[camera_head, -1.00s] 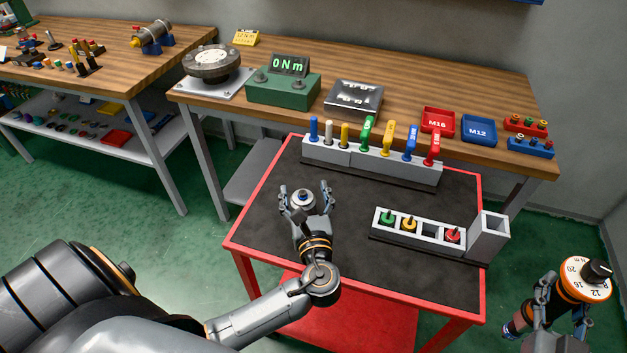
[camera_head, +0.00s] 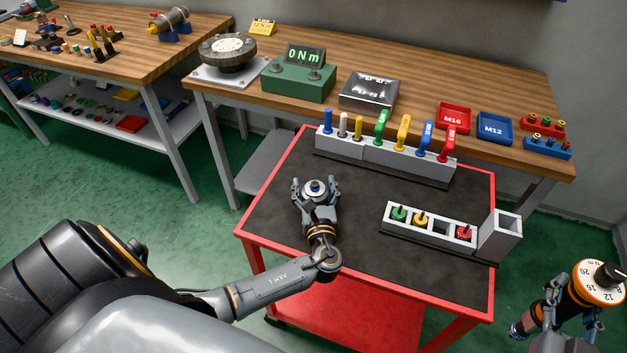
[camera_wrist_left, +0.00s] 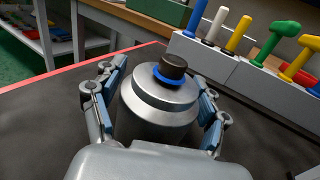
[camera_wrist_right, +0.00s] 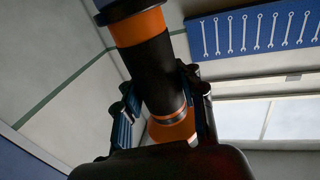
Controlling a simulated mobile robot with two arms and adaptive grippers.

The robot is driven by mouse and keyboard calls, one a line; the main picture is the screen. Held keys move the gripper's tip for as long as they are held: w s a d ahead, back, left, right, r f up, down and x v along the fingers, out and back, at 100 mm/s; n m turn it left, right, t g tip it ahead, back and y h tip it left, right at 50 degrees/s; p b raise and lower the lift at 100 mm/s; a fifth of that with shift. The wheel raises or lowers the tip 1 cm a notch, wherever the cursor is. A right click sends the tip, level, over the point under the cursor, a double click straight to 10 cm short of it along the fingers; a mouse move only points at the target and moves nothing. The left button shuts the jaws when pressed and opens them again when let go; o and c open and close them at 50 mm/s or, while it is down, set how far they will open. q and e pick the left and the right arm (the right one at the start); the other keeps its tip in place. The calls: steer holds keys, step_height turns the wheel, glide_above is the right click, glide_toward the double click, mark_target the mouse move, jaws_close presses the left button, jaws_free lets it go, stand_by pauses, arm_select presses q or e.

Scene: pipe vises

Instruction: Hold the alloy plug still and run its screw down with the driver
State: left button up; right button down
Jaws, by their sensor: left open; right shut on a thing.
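The alloy plug (camera_head: 315,190) is a silver, stepped round piece standing upright on the dark cart top. In the left wrist view, a dark screw head (camera_wrist_left: 172,66) with a blue ring sits on top of the plug (camera_wrist_left: 160,105). My left gripper (camera_head: 316,190) is open, with one finger on each side of the plug. Its underside is hidden by the hand. My right gripper (camera_wrist_right: 160,110) is shut on the driver (camera_wrist_right: 160,72), which has a dark body and orange bands. In the head view the driver (camera_head: 598,283) shows a white numbered dial, right of the cart and away from the plug.
A rack (camera_head: 385,162) of coloured tools stands along the cart's back. A socket rack (camera_head: 430,233) with green, yellow and red pieces is at the right. The bench behind holds a green "0 Nm" meter (camera_head: 298,82). The cart's front middle is clear.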

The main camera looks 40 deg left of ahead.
arm_select(q)
steer(key=shift+w+a, duration=0.4)
steer(key=shift+a, duration=0.05)
arm_select(e)
steer(key=shift+r, duration=0.25)
arm_select(q)
steer(key=shift+c, duration=0.4)
jaws_close()
stand_by(1.2)
